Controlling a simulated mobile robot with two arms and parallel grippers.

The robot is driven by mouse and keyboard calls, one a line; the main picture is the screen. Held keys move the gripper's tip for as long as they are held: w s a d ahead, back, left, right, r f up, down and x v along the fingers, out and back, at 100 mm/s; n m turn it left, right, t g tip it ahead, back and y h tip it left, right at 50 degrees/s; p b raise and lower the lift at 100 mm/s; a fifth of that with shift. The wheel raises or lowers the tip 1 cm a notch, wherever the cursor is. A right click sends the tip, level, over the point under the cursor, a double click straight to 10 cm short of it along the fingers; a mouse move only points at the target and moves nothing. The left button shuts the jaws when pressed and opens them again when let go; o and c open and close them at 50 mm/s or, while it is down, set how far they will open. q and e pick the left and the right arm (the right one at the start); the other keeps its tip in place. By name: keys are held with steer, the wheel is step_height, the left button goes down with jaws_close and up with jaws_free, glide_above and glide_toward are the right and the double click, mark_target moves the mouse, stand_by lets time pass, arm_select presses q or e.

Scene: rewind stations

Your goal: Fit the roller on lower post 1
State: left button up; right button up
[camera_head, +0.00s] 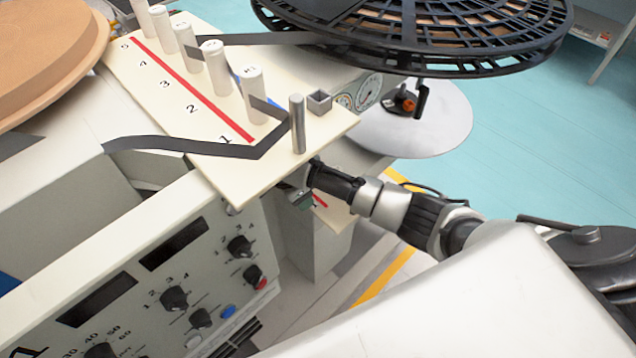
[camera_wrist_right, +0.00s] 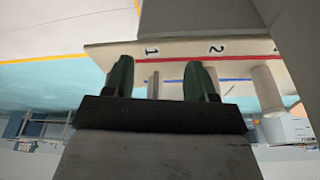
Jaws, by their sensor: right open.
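A bare grey metal post (camera_head: 298,123) stands upright near the front corner of the cream numbered board (camera_head: 325,130), to the right of the printed 1. It also shows bare in the right wrist view (camera_wrist_right: 154,85), seen beyond the gap between my fingers. Several white rollers stand in a row on the board; the nearest roller (camera_head: 253,96) is behind the post, and a white roller shows in the right wrist view (camera_wrist_right: 267,88). No loose roller is visible. My right gripper (camera_wrist_right: 160,80) is open and empty, below the board's front edge in the head view. My left gripper is out of view.
A black reel (camera_head: 450,35) is behind, a tan disc (camera_head: 45,50) at left, a control panel (camera_head: 190,270) below.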

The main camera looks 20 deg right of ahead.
steer(key=shift+s+a, duration=0.15)
steer(key=shift+a, duration=0.65)
steer(key=shift+s+a, duration=0.1)
steer(key=shift+a, duration=0.7)
